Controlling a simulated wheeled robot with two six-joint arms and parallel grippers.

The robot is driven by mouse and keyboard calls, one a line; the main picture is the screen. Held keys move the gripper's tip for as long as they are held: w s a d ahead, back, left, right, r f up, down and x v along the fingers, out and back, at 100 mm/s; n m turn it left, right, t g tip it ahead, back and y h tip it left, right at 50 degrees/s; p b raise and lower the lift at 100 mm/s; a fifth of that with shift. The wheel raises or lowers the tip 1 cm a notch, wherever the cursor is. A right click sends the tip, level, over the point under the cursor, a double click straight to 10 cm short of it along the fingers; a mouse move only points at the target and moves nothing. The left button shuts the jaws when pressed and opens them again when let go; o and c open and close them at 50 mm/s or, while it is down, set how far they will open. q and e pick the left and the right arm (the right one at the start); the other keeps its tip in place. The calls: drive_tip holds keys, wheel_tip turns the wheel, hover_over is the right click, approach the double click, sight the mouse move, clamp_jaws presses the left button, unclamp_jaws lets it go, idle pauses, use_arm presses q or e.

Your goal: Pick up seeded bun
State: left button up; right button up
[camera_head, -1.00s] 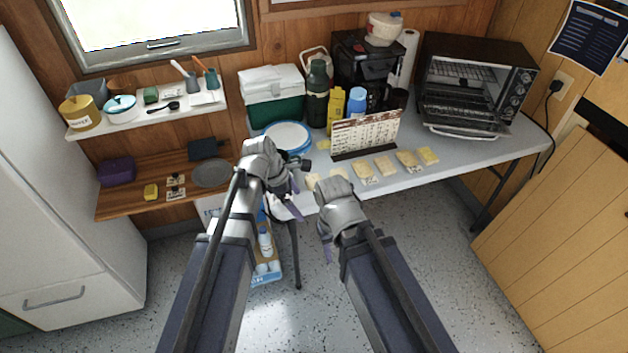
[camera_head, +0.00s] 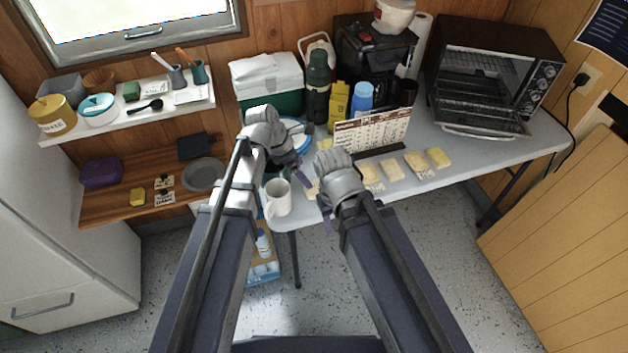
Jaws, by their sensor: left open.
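I cannot make out a seeded bun for certain; my arms hide part of the table's left end. My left gripper (camera_head: 292,170) is open over that end, near a white mug (camera_head: 278,199) and in front of a round blue-rimmed item (camera_head: 299,137) that it partly covers. My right gripper (camera_head: 326,208) is at the table's front edge, right of the mug; its jaws are too small to read. Several small pale yellow pieces (camera_head: 392,169) lie in a row along the front of the table, some with labels beside them.
A calendar-like stand (camera_head: 374,131) is behind the row. A toaster oven (camera_head: 484,84) stands open at right.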

sight(314, 189)
use_arm(q)
drive_tip(key=b+x, duration=0.2)
drive_tip(key=shift+d+f+b, duration=0.1)
drive_tip(key=shift+f+b, duration=0.2)
drive_tip(key=shift+f, duration=0.05)
drive_tip(key=b+x, duration=0.2)
drive_tip(key=x, duration=0.1)
drive_tip(key=b+x, duration=0.1)
drive_tip(key=b, duration=0.1)
drive_tip(key=shift+s+f, duration=0.2)
drive_tip(key=shift+s, duration=0.15)
drive_tip(key=shift+d+f+b, duration=0.25)
drive_tip(key=shift+f+b, duration=0.15)
drive_tip(key=shift+r, duration=0.1)
drive_tip(key=shift+c, duration=0.4)
drive_tip(key=c, duration=1.3)
